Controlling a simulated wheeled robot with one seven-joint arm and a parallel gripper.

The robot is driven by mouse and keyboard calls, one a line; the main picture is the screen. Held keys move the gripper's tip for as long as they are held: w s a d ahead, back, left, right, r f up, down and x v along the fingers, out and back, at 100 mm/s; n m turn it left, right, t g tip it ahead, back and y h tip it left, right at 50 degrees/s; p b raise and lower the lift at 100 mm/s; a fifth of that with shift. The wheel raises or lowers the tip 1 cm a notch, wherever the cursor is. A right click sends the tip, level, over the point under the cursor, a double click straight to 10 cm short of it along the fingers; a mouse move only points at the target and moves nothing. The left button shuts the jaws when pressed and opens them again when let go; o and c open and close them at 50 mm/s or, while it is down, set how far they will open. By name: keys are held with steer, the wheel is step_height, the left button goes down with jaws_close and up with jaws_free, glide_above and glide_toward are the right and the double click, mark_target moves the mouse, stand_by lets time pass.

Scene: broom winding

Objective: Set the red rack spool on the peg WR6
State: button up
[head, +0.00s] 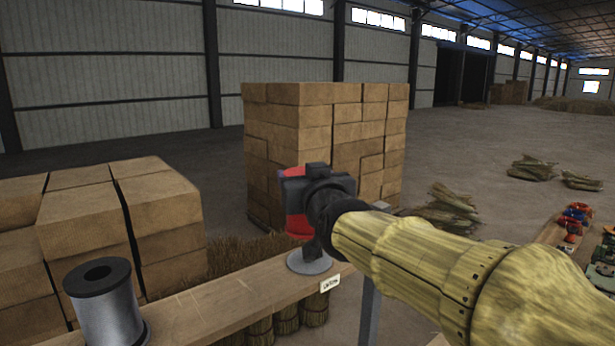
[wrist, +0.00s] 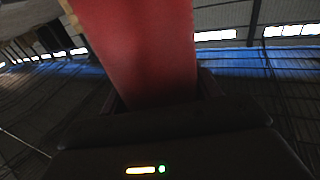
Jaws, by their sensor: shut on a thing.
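The red rack spool (head: 298,227) shows in the head view as red patches behind and below my gripper (head: 300,190). In the wrist view the red spool (wrist: 145,50) fills the upper middle, between the jaws. My gripper is shut on it. A grey round base (head: 309,262) sits on the wooden beam (head: 225,300), just below the spool. A small white label (head: 330,283) is on the beam's front edge by this base, too small to read surely. The peg is mostly hidden behind my gripper and the spool, so I cannot tell whether the spool is around it.
A grey metal spool with a dark top (head: 105,305) stands on the beam at the lower left. Stacked bales (head: 330,135) stand behind the beam, and more bales (head: 130,215) are at left. Straw bundles (head: 448,210) lie on the floor. A table with coloured items (head: 575,220) is at right.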

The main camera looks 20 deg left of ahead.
mark_target(297, 226)
steer(key=shift+w+d+f, duration=0.1)
steer(key=shift+w+f, duration=0.1)
steer(key=shift+f, duration=0.45)
steer(key=shift+w+f, duration=0.15)
steer(key=shift+f, duration=0.5)
steer(key=shift+f+b, duration=1.3)
steer(key=shift+f, duration=0.3)
steer(key=shift+s+d, duration=0.15)
steer(key=shift+d, duration=0.05)
steer(key=shift+a, duration=0.1)
steer(key=shift+f+b, duration=0.55)
steer(key=shift+b, duration=0.25)
steer(key=o, duration=0.9)
steer(key=shift+c, duration=0.2)
